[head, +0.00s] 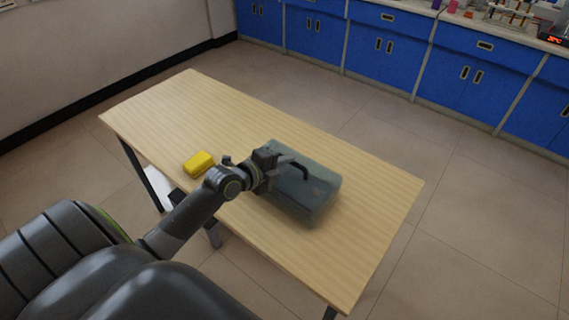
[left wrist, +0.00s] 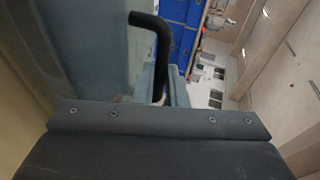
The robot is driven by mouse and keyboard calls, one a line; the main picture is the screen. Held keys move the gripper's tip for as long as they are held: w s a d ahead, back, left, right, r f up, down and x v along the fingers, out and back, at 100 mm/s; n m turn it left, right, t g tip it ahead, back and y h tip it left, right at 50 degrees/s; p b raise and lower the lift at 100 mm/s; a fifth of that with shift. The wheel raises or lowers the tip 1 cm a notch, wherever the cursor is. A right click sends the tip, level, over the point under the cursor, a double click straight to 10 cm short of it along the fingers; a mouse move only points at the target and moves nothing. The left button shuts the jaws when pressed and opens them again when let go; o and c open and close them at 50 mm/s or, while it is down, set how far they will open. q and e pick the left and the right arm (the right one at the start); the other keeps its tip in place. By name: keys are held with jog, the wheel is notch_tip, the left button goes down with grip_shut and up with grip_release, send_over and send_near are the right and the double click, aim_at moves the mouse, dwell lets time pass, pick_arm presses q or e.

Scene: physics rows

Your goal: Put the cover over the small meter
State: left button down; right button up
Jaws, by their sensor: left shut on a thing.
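The small meter (head: 199,163) is a yellow block on the wooden table, left of the cover and uncovered. The cover (head: 312,192) is a grey-blue box with a black handle (head: 300,170). It is at the middle right of the table; I cannot tell whether it touches the tabletop or hangs just above it. My left gripper (head: 284,160) is shut on the cover's handle. In the left wrist view the bent black handle (left wrist: 150,22) rises between the fingers, with the cover's side (left wrist: 95,50) to the left. My right gripper is not in view.
The wooden table (head: 165,108) has free room at its far left and along its right end. Blue cabinets (head: 390,45) with a cluttered counter stand along the back wall, beyond open tiled floor.

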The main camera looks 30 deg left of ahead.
pick_arm(q)
jog(key=shift+f, duration=0.1)
jog(key=c, duration=1.9)
grip_release()
jog(key=shift+f, duration=0.1)
jog(key=o, duration=0.4)
jog(key=shift+o, duration=0.2)
jog(key=shift+r, duration=0.2)
jog(key=shift+r+p, duration=0.2)
jog(key=shift+p, duration=0.1)
jog(key=shift+r+p, duration=0.35)
jog(key=shift+p, duration=0.1)
jog(key=v, duration=1.2)
jog(key=shift+f, duration=0.2)
jog(key=shift+f, duration=0.1)
